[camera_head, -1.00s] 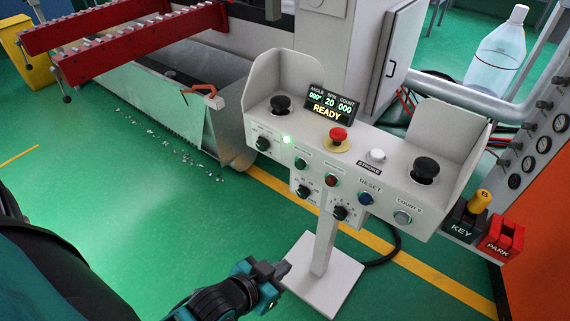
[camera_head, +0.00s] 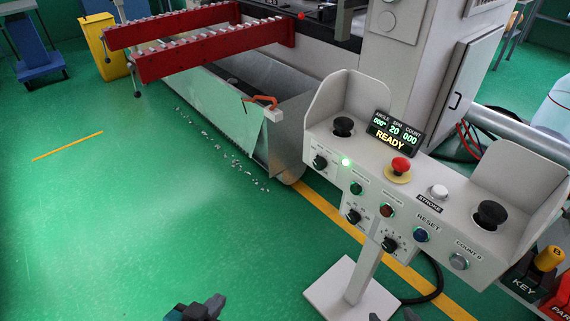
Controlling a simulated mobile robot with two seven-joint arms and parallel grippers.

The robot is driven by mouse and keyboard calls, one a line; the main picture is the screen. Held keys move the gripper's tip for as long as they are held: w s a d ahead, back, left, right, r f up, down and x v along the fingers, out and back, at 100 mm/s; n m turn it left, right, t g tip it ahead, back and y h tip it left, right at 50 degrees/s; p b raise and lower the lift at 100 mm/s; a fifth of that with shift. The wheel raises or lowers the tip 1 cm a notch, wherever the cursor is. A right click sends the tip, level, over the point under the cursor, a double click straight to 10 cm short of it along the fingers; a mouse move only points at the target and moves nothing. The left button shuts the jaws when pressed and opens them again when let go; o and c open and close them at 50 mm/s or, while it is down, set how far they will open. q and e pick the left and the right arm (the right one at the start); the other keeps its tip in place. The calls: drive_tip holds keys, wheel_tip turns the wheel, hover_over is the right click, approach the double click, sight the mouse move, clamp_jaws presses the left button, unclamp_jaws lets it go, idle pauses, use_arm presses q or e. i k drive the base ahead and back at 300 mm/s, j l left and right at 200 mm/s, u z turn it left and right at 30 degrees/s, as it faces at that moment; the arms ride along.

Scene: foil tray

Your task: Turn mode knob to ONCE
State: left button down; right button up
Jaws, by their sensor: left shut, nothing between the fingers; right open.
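The control panel (camera_head: 405,200) stands on a white pedestal right of centre. It carries three black rotary knobs: one at upper left (camera_head: 320,162), one below it (camera_head: 353,217) and one at lower middle (camera_head: 389,244). Their small labels are too blurred to read, so I cannot tell which is the mode knob or where it points. My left gripper (camera_head: 207,307) is shut and empty at the bottom edge, well below and left of the panel. My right gripper (camera_head: 397,315) is open and barely shows at the bottom edge, below the panel.
A display (camera_head: 394,133) reads READY. A red mushroom button (camera_head: 400,165), a blue reset button (camera_head: 420,235) and two large black palm buttons sit nearby. Side guards flank the panel. A black cable (camera_head: 430,290) lies by the pedestal.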

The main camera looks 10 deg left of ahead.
sight(319, 163)
drive_tip(key=j+z, duration=0.15)
drive_tip(key=z, duration=0.25)
drive_tip(key=i+j+z, duration=0.1)
drive_tip(key=z, duration=0.35)
drive_tip(key=j+z, duration=0.45)
drive_tip(key=j, duration=0.55)
drive_tip(key=k+j+z, duration=0.15)
drive_tip(key=j, duration=1.8)
drive_tip(key=i, duration=0.05)
